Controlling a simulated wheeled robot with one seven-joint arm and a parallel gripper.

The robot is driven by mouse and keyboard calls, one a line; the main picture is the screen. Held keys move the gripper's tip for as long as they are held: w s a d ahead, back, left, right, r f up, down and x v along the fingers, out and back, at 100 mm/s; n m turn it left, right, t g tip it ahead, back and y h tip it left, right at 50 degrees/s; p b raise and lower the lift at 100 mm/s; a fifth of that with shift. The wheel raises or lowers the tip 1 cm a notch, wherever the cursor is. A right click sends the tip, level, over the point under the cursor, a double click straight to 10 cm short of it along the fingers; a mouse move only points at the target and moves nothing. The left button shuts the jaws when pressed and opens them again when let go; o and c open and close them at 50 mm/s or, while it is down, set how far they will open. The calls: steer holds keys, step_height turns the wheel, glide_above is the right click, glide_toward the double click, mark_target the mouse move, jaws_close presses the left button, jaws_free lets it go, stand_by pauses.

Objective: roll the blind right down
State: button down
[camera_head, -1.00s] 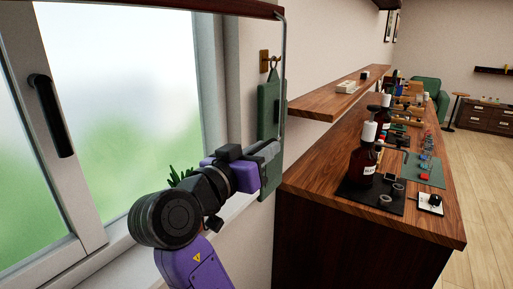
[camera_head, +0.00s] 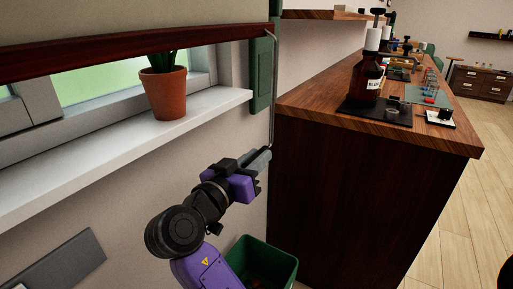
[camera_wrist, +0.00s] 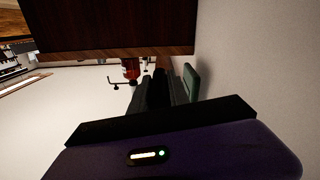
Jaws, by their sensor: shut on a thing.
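The blind (camera_head: 130,14) is a pale sheet across the window with a dark red-brown bottom bar (camera_head: 120,49). The bar hangs level with the plant, above the white sill, and a strip of window shows below it. A thin grey rod (camera_head: 273,100) runs down from the bar's right end. My gripper (camera_head: 262,158) is shut on the rod's lower part, below sill height and beside the cabinet. The fingers hide the grip itself. In the wrist view, my dark fingers (camera_wrist: 155,92) show, but the rod cannot be made out.
A potted plant (camera_head: 165,95) stands on the white sill (camera_head: 100,150), close to the bar. A green board (camera_head: 262,75) hangs on the wall behind the rod. A wooden cabinet (camera_head: 340,190) is at right, with a bottle (camera_head: 366,80) on top. A green bin (camera_head: 265,262) stands below my gripper.

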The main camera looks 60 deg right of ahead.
step_height(320, 180, down, 11)
steer(key=b, duration=0.5)
steer(key=shift+b, duration=0.4)
steer(key=c, duration=1.3)
jaws_free()
steer(key=shift+o, duration=0.2)
steer(key=shift+a, duration=0.15)
steer(key=a+p, duration=0.1)
steer(key=a, duration=0.6)
steer(key=shift+a+p, duration=0.3)
steer(key=shift+p, duration=0.05)
steer(key=shift+s, duration=0.1)
